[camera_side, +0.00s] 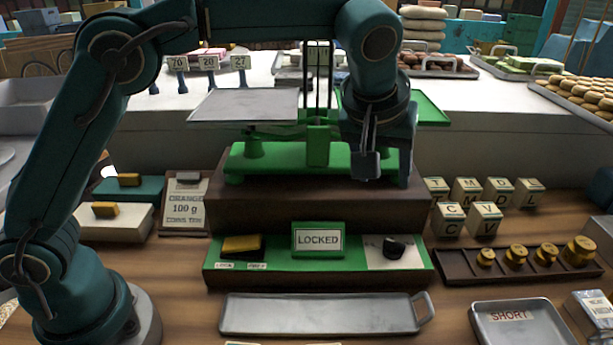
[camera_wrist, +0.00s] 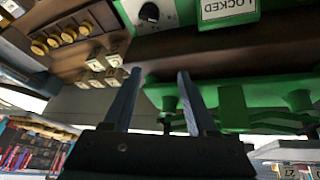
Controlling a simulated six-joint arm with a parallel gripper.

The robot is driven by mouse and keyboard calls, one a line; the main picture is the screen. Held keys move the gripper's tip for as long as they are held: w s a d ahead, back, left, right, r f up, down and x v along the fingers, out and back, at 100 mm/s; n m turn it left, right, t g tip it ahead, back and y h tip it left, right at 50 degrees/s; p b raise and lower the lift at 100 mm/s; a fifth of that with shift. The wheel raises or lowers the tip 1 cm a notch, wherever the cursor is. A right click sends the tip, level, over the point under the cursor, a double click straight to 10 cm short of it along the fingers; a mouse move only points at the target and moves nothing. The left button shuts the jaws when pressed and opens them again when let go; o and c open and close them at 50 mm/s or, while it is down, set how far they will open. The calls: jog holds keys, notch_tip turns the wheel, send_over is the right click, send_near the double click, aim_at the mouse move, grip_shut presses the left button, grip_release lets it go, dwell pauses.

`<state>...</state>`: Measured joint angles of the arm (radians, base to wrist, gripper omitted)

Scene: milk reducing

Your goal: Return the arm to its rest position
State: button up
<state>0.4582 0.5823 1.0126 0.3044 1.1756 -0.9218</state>
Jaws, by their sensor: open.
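My gripper (camera_side: 385,165) hangs pointing down in front of the right part of the green balance scale (camera_side: 290,158). In the wrist view my gripper (camera_wrist: 160,75) shows two fingers apart with nothing between them. The scale stands on a brown block, with a grey pan (camera_side: 245,105) at left and a green pan (camera_side: 432,108) at right, partly hidden by my arm. Below it is a green panel with a LOCKED sign (camera_side: 318,240), a yellow block (camera_side: 242,245) at left and a black knob (camera_side: 395,247) at right.
A row of brass weights (camera_side: 516,256) sits in a dark rack at right, with lettered cubes (camera_side: 467,190) behind it. An empty grey tray (camera_side: 320,314) and a SHORT tray (camera_side: 520,325) lie in front. Number tags (camera_side: 208,65) and piled goods stand behind.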

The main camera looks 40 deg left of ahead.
jog(key=s+a+r+t, duration=0.1)
jog(key=s+a+r, duration=0.7)
jog(key=s+a, duration=0.25)
jog(key=s+a+f+m+h, duration=0.1)
jog(key=s+f+m, duration=0.3)
jog(key=s+f, duration=0.5)
jog(key=s+a, duration=0.1)
jog(key=s, duration=0.2)
jog(key=shift+m+g, duration=0.3)
jog(key=shift+g, duration=0.1)
